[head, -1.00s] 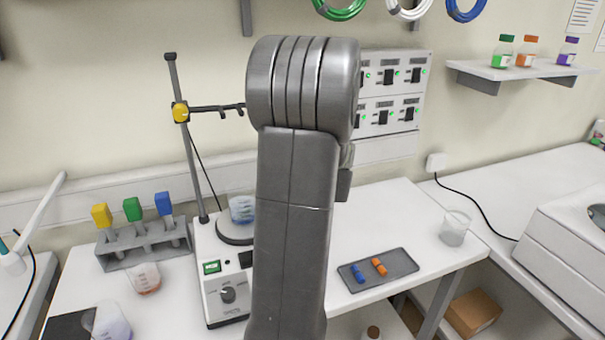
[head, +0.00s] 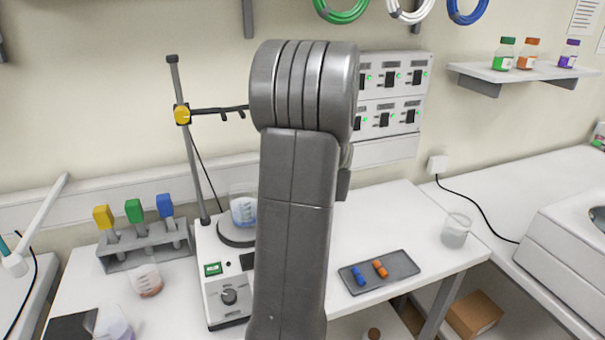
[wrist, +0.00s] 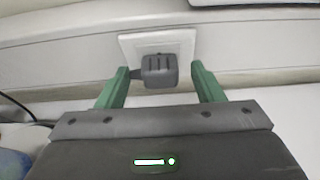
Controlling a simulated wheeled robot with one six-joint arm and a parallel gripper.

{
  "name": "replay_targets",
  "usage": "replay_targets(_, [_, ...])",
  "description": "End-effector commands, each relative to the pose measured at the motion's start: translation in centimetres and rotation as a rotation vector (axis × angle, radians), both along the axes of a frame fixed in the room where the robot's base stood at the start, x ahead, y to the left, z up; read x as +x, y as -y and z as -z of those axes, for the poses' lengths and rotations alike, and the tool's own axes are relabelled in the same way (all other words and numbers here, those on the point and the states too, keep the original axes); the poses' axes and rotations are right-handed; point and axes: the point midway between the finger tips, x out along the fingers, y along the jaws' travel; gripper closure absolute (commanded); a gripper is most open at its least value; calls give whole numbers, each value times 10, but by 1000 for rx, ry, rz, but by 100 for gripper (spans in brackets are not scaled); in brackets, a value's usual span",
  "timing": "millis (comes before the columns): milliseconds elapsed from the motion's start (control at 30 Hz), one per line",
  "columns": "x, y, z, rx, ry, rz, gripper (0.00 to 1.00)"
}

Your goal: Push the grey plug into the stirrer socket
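The grey plug (wrist: 159,71) shows in the wrist view, in front of a white socket plate (wrist: 182,43) on the wall strip. I cannot tell how deep it sits in the socket. My gripper (wrist: 160,71) has green fingers spread apart, one to the left and one to the right of the plug, with a visible gap on the right side. In the head view my arm hides the gripper, the plug and the socket. The stirrer (head: 229,298) stands left of my arm, with a beaker of blue liquid (head: 243,211) on its plate.
A stand rod (head: 187,140) with a clamp rises behind the stirrer. A grey rack (head: 145,250) with coloured-handled tools is at left. A grey tray (head: 399,270) with blue and orange pieces and a beaker (head: 455,232) are at right. Switch panels (head: 392,95) are on the wall.

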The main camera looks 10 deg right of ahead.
Motion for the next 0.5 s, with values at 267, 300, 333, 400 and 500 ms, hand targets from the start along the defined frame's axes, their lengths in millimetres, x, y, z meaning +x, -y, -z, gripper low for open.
replay_targets(267, [-2,1,-1,0,0,1,39])
replay_targets(300, [-4,1,-2,1,0,1,39])
replay_targets(333, [-6,2,-2,0,0,2,39])
replay_targets(400, [-14,4,-6,-1,0,3,39])
replay_targets(500, [-30,6,-13,-2,2,2,39])
